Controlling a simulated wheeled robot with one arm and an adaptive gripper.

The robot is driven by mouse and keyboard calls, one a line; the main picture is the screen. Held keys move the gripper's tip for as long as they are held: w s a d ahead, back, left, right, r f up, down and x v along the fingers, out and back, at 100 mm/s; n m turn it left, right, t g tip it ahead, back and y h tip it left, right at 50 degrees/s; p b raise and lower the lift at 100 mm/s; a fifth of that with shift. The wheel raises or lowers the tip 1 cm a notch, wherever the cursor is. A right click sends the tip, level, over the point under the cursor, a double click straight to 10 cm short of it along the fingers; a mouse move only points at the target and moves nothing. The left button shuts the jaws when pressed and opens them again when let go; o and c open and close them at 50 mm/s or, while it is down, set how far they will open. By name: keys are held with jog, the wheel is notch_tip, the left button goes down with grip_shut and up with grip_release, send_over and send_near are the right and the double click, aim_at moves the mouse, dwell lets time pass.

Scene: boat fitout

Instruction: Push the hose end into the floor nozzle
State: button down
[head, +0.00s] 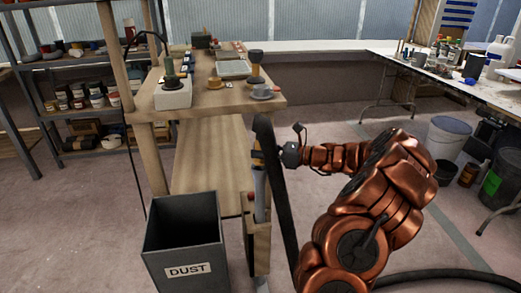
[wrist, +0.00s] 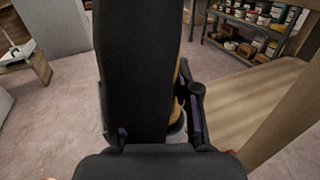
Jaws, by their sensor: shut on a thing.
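My gripper (head: 281,152) is shut on the thick black hose (head: 266,135) beside the workbench's near end. The hose rises above the gripper and hangs down to the floor. In the wrist view the hose (wrist: 138,65) fills the middle, between the two fingers (wrist: 158,142). A grey tube-like part (head: 260,188), perhaps the floor nozzle, stands upright in a wooden holder (head: 258,245) just below and left of the gripper. A tan part shows partly behind the hose in the wrist view. The hose hides much of it, and I cannot tell whether the hose end touches the nozzle.
The wooden workbench (head: 215,101) carries small tools and cups. A grey bin marked DUST (head: 186,245) stands left of the holder. Shelves (head: 85,113) are at the back left. A long table (head: 455,80) and buckets (head: 447,137) are at right. Floor at right is partly clear.

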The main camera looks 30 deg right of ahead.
jog(key=shift+f, duration=0.75)
jog(key=shift+f, duration=0.2)
jog(key=c, duration=1.1)
grip_release()
jog(key=shift+c, duration=0.2)
jog(key=o, duration=0.4)
jog(key=shift+r, duration=0.1)
